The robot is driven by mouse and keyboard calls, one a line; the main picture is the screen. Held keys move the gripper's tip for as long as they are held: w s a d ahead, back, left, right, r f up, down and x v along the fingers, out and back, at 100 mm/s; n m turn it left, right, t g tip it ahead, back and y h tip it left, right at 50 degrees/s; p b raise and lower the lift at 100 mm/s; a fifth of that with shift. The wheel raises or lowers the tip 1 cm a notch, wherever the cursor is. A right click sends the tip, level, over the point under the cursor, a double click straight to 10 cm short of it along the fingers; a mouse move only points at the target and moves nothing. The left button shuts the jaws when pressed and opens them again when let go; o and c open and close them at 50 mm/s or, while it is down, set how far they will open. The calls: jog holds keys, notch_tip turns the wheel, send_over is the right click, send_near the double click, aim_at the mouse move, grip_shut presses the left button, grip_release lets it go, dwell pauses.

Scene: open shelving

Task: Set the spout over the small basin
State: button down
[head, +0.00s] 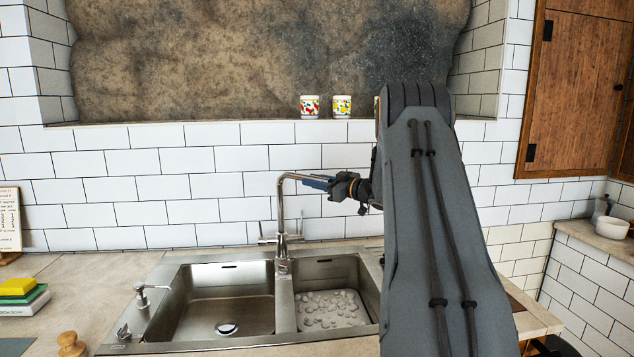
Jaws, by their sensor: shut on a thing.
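A chrome faucet (281,220) stands at the back of the sink, at the divider between its two basins. Its spout (297,176) arches up and points to the right, on the side of the small basin (312,270). The small basin is the right one and has a pebbled-looking floor. The large basin (228,292) is on the left, with a drain. My gripper (325,183) is shut on the spout near its end. The spout's tip is hidden by my gripper. I cannot tell exactly how far over the small basin the tip sits.
A soap dispenser (141,296) stands at the sink's left. Sponges and boxes (20,297) lie on the left counter. Two patterned cups (309,107) (342,107) stand on the ledge behind. A white bowl (613,228) is at the far right. My arm hides part of the right counter.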

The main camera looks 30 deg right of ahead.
jog(key=shift+a+r, duration=0.1)
jog(key=c, duration=1.6)
grip_release()
jog(key=shift+w+a, duration=0.1)
jog(key=shift+w, duration=0.05)
jog(key=shift+o, duration=0.2)
jog(key=shift+s+d, duration=0.4)
jog(key=shift+s, duration=0.2)
jog(key=b+v, duration=0.2)
jog(key=v, duration=0.4)
jog(key=shift+s+d, duration=0.1)
jog(key=shift+s, duration=0.2)
